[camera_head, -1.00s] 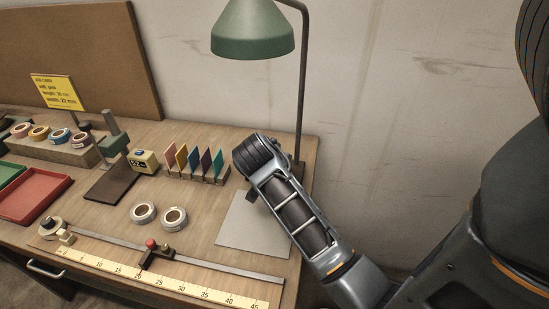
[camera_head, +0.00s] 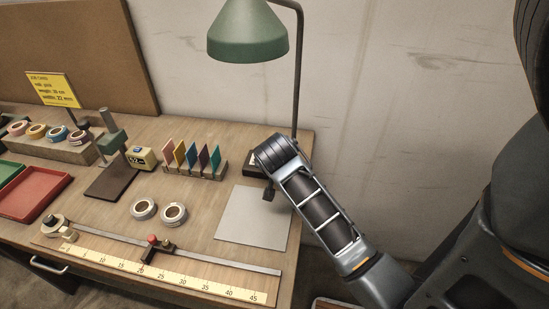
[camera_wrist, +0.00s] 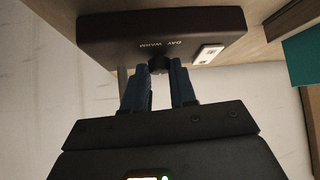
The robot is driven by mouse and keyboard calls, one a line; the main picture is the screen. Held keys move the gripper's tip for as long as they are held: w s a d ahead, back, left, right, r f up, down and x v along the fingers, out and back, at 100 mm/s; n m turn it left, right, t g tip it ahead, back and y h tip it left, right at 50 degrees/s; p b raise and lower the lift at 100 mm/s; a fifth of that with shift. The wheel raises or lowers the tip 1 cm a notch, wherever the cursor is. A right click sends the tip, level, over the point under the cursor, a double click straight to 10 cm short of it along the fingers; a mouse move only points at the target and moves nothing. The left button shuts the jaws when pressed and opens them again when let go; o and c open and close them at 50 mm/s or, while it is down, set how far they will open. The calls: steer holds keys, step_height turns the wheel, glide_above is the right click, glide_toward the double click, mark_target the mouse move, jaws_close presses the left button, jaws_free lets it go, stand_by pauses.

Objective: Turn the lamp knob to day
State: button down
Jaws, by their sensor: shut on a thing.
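The lamp base (camera_wrist: 190,25) is a dark box, tilted and close in the wrist view, with the printed words DAY and WARM on its face. The small dark lamp knob (camera_wrist: 158,62) sits below these words, between my fingertips. My gripper (camera_wrist: 160,74) is shut on the knob with its two blue fingers. Which word the knob points to cannot be told. In the head view the green lamp (camera_head: 248,35) stands at the back, and part of its dark base (camera_head: 254,164) shows left of my arm. My arm hides the knob and gripper there.
A row of coloured cards (camera_head: 196,160) in a holder stands just left of the lamp base. A pale sheet (camera_head: 253,218) lies in front. Two tape rolls (camera_head: 174,214), a ruler (camera_head: 170,277) and a red tray (camera_head: 32,195) lie further left. The wall is close behind.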

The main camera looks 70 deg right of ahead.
steer(key=c, duration=0.9)
jaws_free()
steer(key=v, duration=0.7)
steer(key=shift+a+r+b, duration=0.25)
steer(key=shift+a+b, duration=0.05)
steer(key=shift+s, duration=0.1)
